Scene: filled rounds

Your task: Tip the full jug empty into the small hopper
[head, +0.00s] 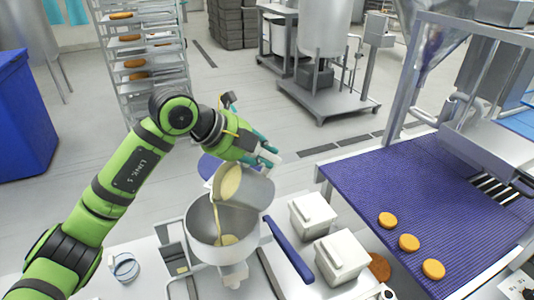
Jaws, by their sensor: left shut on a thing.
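My left gripper (265,152) is at the middle of the head view, shut on the grey metal jug (257,194), which it holds above the small hopper. The jug is tilted, with its mouth toward the lower left. Pale yellow batter (231,181) shows in its mouth, and a thin stream falls from the lip into the hopper. The small hopper (196,226) is a round grey metal bowl on the worktop. Some yellow batter (228,239) lies in its bottom. The jug covers part of the hopper's right rim. My right gripper is not in view.
Two white lidded boxes (341,256) and a blue-handled tool (289,249) are right of the hopper. A blue conveyor (385,195) carries several orange-brown rounds (409,243). A blue bin (22,115) and a rack of rounds (145,60) stand behind.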

